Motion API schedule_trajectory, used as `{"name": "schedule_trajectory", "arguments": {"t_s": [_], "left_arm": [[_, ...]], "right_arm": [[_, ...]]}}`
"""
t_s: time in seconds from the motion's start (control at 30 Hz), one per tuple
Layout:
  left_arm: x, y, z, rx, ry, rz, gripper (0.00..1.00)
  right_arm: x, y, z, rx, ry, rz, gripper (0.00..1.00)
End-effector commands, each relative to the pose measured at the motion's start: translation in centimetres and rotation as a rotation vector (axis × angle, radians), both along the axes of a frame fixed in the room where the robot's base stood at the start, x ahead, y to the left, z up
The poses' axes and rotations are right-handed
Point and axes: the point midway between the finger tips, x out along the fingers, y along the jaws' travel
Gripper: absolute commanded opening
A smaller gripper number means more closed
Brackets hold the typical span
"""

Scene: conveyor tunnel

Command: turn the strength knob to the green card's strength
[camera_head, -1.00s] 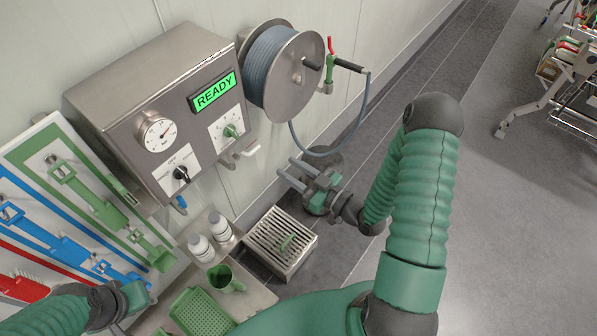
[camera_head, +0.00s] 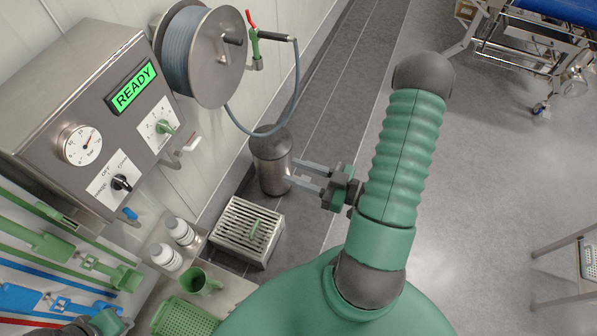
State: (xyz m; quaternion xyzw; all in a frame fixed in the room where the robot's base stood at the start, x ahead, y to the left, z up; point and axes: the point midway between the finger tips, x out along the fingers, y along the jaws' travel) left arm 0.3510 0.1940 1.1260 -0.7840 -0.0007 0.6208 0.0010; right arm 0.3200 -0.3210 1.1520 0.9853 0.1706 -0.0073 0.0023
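The strength knob seems to be the green knob (camera_head: 164,127) on a white dial plate of the steel control box (camera_head: 62,105), at upper left. The dial markings are too small to read. I cannot make out a green card. My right gripper (camera_head: 290,171) is open and empty, with two parallel fingers pointing left, right of and apart from the box. Its fingertips overlap the steel cylinder in the picture. My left gripper (camera_head: 103,322) is partly cut off at the bottom left edge; its fingers are not clear.
A display reading READY (camera_head: 131,89), a gauge (camera_head: 83,144) and a black selector knob (camera_head: 121,183) are on the box. A hose reel (camera_head: 205,55) hangs beside it. Below are white bottles (camera_head: 179,230), a green mug (camera_head: 199,281), a drain grate (camera_head: 240,245) and a steel cylinder (camera_head: 271,165).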

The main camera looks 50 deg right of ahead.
Motion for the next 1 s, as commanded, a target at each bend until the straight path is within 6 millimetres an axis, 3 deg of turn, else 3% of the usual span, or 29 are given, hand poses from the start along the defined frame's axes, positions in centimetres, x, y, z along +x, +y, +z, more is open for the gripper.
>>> {"name": "schedule_trajectory", "arguments": {"t_s": [0.37,0.43,0.47,0.7,0.8,1.0], "left_arm": [[0.0,0.0,0.0,0.000,0.000,0.000,0.36],[0.0,0.0,0.3,0.000,0.000,0.000,0.36],[0.0,0.0,0.5,0.000,0.000,0.000,0.36],[0.0,0.0,2.3,0.000,0.000,0.000,0.36],[0.0,0.0,2.5,0.000,0.000,0.000,0.36],[0.0,0.0,3.5,0.000,0.000,0.000,0.36]], "right_arm": [[0.1,-0.1,0.0,-0.001,0.000,0.001,0.35],[1.1,0.2,-0.2,-0.020,-0.005,0.010,0.35],[2.1,0.4,-0.4,-0.039,-0.013,0.018,0.35],[15.2,5.1,-1.0,-0.203,-0.088,0.025,0.35],[18.0,6.6,-0.7,-0.218,-0.096,0.012,0.35],[20.4,7.6,-0.3,-0.220,-0.099,0.009,0.35]]}}
